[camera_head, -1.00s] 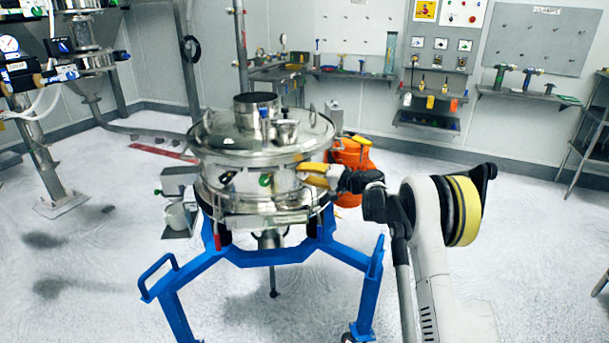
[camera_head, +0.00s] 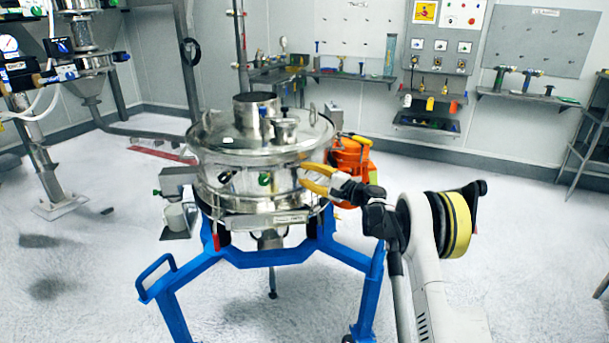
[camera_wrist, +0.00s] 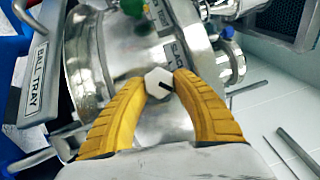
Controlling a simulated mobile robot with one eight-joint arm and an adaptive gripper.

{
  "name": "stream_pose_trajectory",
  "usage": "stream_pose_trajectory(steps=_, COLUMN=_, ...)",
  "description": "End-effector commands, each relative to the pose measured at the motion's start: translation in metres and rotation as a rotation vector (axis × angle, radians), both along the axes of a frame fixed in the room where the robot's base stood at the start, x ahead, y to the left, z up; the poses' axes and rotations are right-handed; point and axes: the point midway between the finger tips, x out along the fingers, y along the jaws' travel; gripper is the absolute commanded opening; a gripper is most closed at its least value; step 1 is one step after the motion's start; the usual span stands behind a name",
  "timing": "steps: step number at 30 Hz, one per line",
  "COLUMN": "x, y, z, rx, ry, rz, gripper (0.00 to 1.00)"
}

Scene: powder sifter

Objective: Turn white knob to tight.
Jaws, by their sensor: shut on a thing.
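The white knob (camera_wrist: 157,82) shows in the wrist view on the side of the steel sifter (camera_head: 225,180). It has a dark line across its face. My gripper (camera_wrist: 160,86) has its two yellow fingers on either side of the knob, with the tips closed on it. In the head view my gripper (camera_head: 305,180) reaches the right side of the sifter's drum from the right. The knob cannot be made out there. I cannot read from the views how tight the knob is.
A green knob (camera_head: 264,179) sits on the drum left of my gripper. A blue frame (camera_head: 275,257) stands under the sifter. An orange machine (camera_head: 352,160) stands close behind my gripper. Labelled plates, one reading BALL TRAY (camera_wrist: 38,78), flank the knob.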

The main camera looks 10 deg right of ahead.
Motion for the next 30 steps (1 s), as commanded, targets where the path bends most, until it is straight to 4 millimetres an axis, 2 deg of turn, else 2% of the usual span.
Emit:
stream_pose_trajectory(steps=13, x=0.000, y=0.001, z=0.001, rx=0.011, ry=0.003, rz=0.000, gripper=0.02)
stream_pose_trajectory(steps=14, x=0.000, y=0.001, z=0.001, rx=0.011, ry=0.003, rz=0.000, gripper=0.38)
stream_pose_trajectory(steps=15, x=0.000, y=0.001, z=0.001, rx=0.011, ry=0.003, rz=0.000, gripper=0.50)
stream_pose_trajectory(steps=16, x=0.000, y=0.001, z=0.001, rx=0.010, ry=0.004, rz=0.000, gripper=0.55)
stream_pose_trajectory(steps=26, x=-0.001, y=-0.001, z=0.000, rx=0.009, ry=0.004, rz=-0.001, gripper=0.55)
stream_pose_trajectory(steps=30, x=-0.013, y=-0.013, z=-0.001, rx=0.008, ry=0.003, rz=-0.002, gripper=0.55)
